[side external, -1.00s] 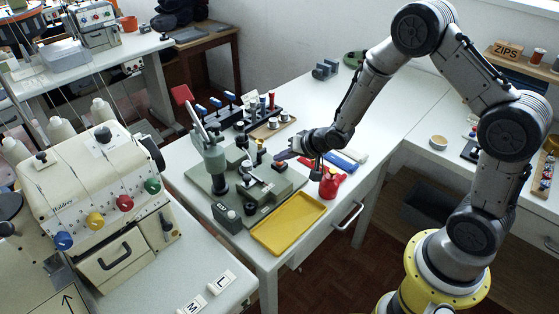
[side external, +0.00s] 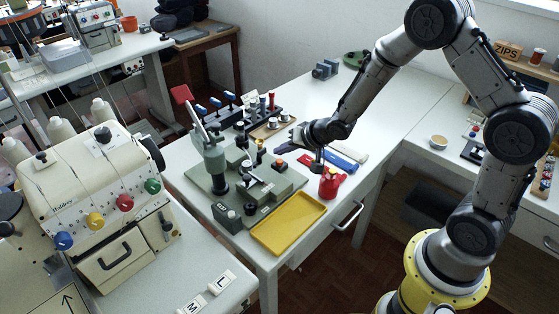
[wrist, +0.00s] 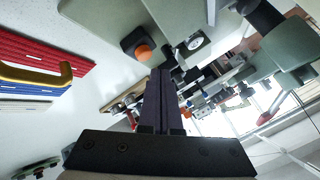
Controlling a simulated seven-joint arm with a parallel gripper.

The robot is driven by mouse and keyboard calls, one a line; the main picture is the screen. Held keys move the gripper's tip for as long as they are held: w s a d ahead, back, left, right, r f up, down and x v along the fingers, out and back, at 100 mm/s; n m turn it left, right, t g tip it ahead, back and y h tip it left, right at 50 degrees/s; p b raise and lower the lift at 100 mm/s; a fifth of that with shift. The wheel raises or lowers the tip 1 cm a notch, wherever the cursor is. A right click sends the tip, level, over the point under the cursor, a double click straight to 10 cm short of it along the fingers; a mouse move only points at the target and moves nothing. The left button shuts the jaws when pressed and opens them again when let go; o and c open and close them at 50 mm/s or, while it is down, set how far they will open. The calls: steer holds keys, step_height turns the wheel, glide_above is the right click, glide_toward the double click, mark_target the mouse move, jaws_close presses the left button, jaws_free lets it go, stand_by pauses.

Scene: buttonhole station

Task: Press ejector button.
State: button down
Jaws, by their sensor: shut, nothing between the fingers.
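An orange button on a small black block (side external: 279,163) sits at the far right corner of the green buttonhole machine's base (side external: 236,196). The orange button (wrist: 143,52) also shows in the wrist view, up and left of my fingertips. No label can be read on it, so I cannot tell if it is the ejector button. My gripper (side external: 284,148) is shut and empty, its dark fingers tilted down and left above the block's far side. In the wrist view my fingertips (wrist: 160,72) point toward the machine and appear apart from the button.
A yellow tray (side external: 262,238) lies along the near table edge. A spool tray (side external: 266,131) stands behind the machine.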

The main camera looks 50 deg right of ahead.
steer(key=shift+r, duration=2.15)
